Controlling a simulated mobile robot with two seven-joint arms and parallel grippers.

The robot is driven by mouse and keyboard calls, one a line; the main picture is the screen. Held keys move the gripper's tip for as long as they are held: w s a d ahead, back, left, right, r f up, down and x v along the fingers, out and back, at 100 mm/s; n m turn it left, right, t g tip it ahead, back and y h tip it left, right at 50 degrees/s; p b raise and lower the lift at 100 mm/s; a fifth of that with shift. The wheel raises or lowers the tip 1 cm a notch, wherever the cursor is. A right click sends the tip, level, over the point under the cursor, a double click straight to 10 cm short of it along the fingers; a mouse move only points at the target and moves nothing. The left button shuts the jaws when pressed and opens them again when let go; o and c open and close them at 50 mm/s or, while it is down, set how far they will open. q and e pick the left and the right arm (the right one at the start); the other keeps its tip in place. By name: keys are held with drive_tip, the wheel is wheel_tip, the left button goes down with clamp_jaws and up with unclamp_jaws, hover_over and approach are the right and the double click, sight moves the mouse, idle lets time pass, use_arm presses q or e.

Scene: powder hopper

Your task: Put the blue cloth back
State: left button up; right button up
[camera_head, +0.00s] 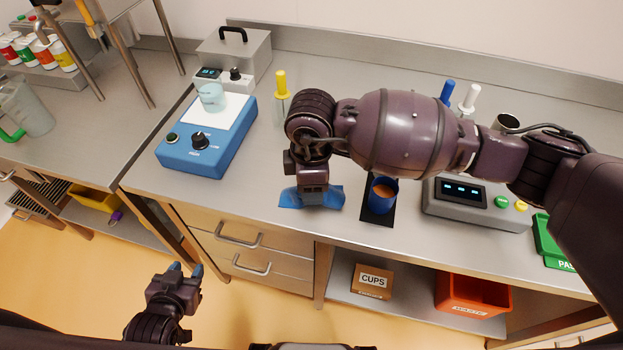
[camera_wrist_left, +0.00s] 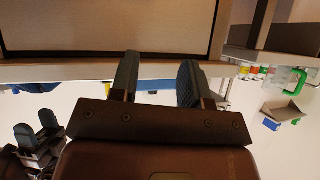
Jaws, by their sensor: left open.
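The blue cloth (camera_head: 293,197) lies on the steel counter (camera_head: 250,190) near its front edge, partly hidden by my right gripper (camera_head: 314,196). My right gripper points down over it. The left wrist view looks upside down. There the right gripper (camera_wrist_left: 38,128) shows two fingers apart, with a gap between them and a blue patch (camera_wrist_left: 35,87) that looks like the cloth. My left gripper (camera_head: 186,268) is open and empty, low in front of the drawers. Its parted fingers also show in the left wrist view (camera_wrist_left: 156,82).
A blue cup (camera_head: 383,193) with orange-brown contents stands on a black pad right of the cloth. A grey panel (camera_head: 470,203) with buttons is further right. A blue scale (camera_head: 200,155) holds a clear cup at left. Drawers (camera_head: 240,235) and an orange waste bin (camera_head: 470,295) are below.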

drive_tip(key=shift+s+r+p, duration=0.25)
drive_tip(key=shift+r+p, duration=0.05)
drive_tip(key=shift+r, duration=0.25)
drive_tip(key=shift+s+r+p, duration=0.25)
drive_tip(key=shift+r, duration=0.3)
drive_tip(key=shift+c, duration=1.1)
drive_tip(key=shift+w+d+f, duration=0.1)
drive_tip(key=shift+w+f, duration=0.05)
drive_tip(key=shift+w, duration=0.05)
drive_tip(key=shift+c, duration=1.2)
drive_tip(key=w+f, duration=0.1)
drive_tip(key=w, duration=0.1)
drive_tip(key=w+d+f, duration=0.1)
drive_tip(key=w+f, duration=0.1)
drive_tip(key=shift+w+d+f, duration=0.1)
drive_tip(key=shift+d+f, duration=0.05)
drive_tip(key=shift+d, duration=0.05)
clamp_jaws()
drive_tip(key=shift+f, duration=0.8)
use_arm(q)
drive_tip(key=shift+s+r, duration=0.2)
drive_tip(key=shift+s, duration=0.25)
